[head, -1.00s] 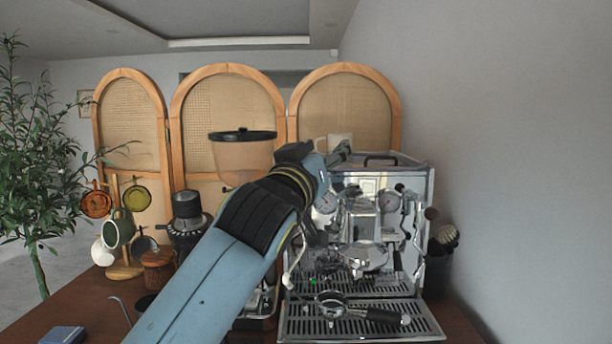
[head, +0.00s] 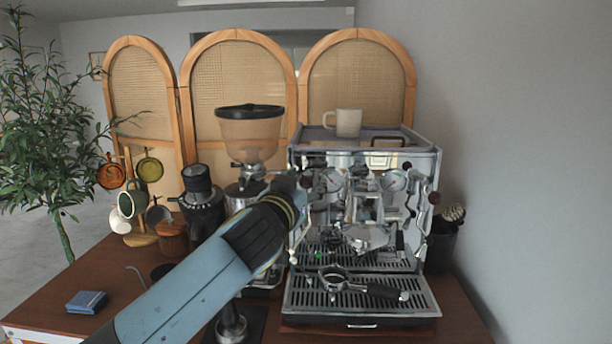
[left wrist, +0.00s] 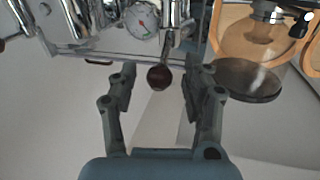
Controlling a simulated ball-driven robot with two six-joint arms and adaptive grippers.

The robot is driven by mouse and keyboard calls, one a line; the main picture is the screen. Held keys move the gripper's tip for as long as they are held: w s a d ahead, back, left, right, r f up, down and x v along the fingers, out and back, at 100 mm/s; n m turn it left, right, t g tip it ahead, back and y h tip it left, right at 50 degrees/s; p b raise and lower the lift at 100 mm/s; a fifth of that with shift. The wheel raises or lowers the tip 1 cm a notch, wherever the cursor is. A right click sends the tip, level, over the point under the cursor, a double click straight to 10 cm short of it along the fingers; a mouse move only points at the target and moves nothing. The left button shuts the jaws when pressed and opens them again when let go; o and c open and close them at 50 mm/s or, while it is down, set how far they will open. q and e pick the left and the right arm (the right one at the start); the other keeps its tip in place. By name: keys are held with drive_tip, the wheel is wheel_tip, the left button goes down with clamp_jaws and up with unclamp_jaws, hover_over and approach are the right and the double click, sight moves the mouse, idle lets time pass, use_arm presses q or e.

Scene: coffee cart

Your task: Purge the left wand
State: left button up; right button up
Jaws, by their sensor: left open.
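The espresso machine (head: 420,165) stands right of centre, chrome, with two gauges. Its left wand (head: 293,250) hangs at the machine's left front; my arm hides part of it. My left gripper (head: 303,183) is at the machine's upper left front, its fingers mostly hidden in the head view. In the left wrist view the left gripper (left wrist: 161,84) is open, with a dark red-brown ball knob (left wrist: 159,77) appearing between its fingertips. The knob does not look gripped, and I cannot tell whether a finger touches it. My right gripper is not in view.
A portafilter (head: 362,287) lies on the drip tray (head: 318,311). A grinder with a clear hopper (head: 250,130) stands left of the machine. A white cup (head: 348,122) sits on top of the machine.

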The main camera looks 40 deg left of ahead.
use_arm(q)
drive_tip(key=shift+w+a, duration=0.1)
drive_tip(key=shift+w, duration=0.45)
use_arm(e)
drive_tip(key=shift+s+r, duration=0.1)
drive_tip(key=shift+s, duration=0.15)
use_arm(q)
drive_tip(key=shift+c, duration=0.2)
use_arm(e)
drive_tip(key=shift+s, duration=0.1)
use_arm(q)
clamp_jaws()
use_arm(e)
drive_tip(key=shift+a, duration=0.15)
